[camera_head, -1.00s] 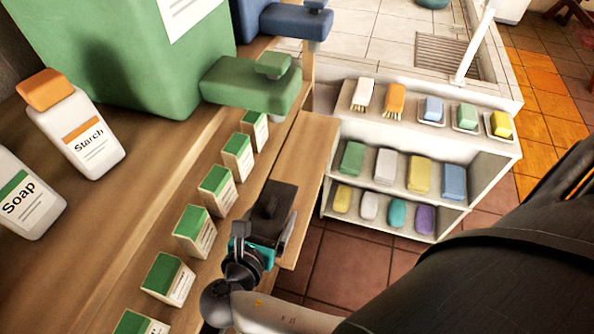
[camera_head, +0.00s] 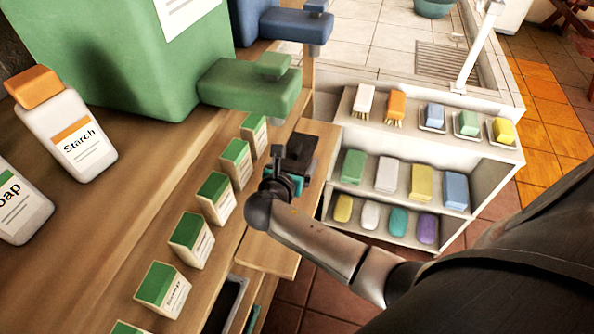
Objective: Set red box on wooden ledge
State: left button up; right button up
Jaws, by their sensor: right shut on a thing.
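The wooden ledge (camera_head: 268,254) is a light plank beside the counter's front edge, partly covered by my right arm and gripper. My right gripper (camera_head: 299,150) is over the far part of the ledge, seen from above and behind. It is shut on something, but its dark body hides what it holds. I cannot tell whether the held thing touches the ledge. I see no red box in this view. My left gripper is not in view.
Several green-topped boxes (camera_head: 215,197) line the counter, left of the ledge. Starch (camera_head: 72,140) and soap (camera_head: 18,208) bottles and a large green dispenser (camera_head: 115,60) stand farther left. A white shelf unit (camera_head: 505,155) with soaps and brushes is at the right.

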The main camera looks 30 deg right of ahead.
jog(key=shift+f+b, duration=0.8)
jog(key=shift+f, duration=0.95)
jog(key=shift+f, duration=0.15)
jog(key=o, duration=1.2)
jog(key=shift+s+a+r, duration=0.25)
jog(key=shift+a+r, duration=0.05)
jog(key=p+v, duration=0.3)
jog(key=v, duration=0.8)
jog(key=shift+a+r, duration=0.1)
jog(key=shift+a, duration=0.05)
